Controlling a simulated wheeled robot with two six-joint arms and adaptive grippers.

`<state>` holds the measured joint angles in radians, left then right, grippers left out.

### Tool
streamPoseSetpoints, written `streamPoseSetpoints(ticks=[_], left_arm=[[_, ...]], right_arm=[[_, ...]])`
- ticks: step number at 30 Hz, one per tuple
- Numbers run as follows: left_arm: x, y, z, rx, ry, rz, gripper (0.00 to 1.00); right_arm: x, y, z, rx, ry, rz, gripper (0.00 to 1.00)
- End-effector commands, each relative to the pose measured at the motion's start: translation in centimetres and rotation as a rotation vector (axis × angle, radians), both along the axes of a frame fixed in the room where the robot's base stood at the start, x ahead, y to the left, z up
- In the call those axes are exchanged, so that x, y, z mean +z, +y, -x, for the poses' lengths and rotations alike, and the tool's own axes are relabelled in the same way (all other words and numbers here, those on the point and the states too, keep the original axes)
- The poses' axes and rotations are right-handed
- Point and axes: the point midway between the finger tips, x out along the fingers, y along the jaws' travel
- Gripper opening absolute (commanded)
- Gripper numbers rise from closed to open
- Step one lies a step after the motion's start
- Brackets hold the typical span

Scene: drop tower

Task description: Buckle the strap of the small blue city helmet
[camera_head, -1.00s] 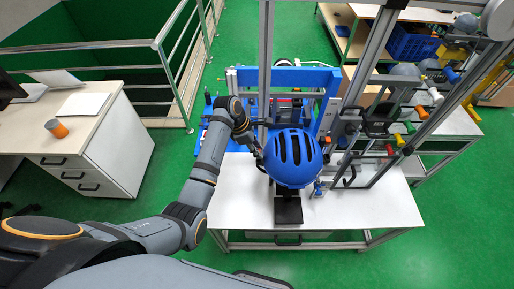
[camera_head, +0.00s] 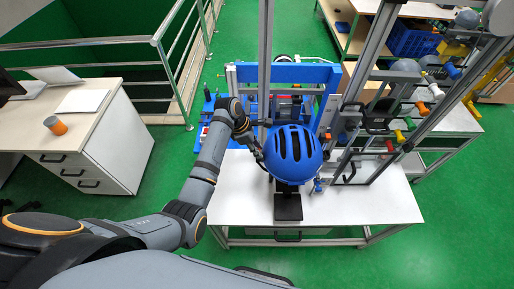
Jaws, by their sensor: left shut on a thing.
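The small blue city helmet (camera_head: 293,155) sits over the black stand (camera_head: 288,207) on the white table, its vented top facing me. Its strap and buckle are hidden below and behind the shell. My left gripper (camera_head: 259,153) reaches in from the left and is shut at the helmet's left edge, where it holds the strap side. Its fingertips are small and partly hidden, so the exact grip point cannot be told. My right gripper is not in view.
The white table (camera_head: 370,205) has bare room on both sides of the stand. Metal uprights and a blue frame (camera_head: 285,74) stand behind the helmet. A rack with colored handles (camera_head: 423,110) is at the right. A desk with an orange cup (camera_head: 56,125) is at the left.

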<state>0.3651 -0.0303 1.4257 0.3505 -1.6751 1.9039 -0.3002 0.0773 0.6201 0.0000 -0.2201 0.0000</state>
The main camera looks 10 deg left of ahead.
Motion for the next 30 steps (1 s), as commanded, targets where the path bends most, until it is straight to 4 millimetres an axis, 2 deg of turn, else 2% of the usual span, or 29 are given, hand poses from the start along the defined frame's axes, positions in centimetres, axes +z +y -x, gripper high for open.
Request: streamPoseSetpoints(ticks=[5, 6, 12, 20, 23, 26, 30], left_arm=[[-0.1, 0.0, 0.0, 0.001, 0.000, 0.000, 0.12], [-0.2, 0.0, 0.0, 0.000, -0.001, 0.000, 0.28], [-0.2, 0.0, 0.0, 0.000, -0.001, 0.000, 0.52], [-0.2, 0.1, 0.0, 0.000, -0.001, 0.000, 0.52], [0.5, 0.3, 0.0, 0.000, -0.002, -0.001, 0.52], [2.3, 1.0, 0.1, 0.000, -0.006, -0.002, 0.52], [5.5, 2.4, 0.5, 0.001, -0.006, -0.004, 0.52]], right_arm=[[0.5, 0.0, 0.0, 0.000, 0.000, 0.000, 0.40], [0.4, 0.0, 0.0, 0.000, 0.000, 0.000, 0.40], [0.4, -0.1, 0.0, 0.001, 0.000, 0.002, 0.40], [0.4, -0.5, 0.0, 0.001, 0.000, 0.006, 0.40], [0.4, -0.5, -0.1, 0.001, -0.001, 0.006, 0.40], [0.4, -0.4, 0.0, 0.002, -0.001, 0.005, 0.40], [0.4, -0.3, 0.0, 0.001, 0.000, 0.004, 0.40]])
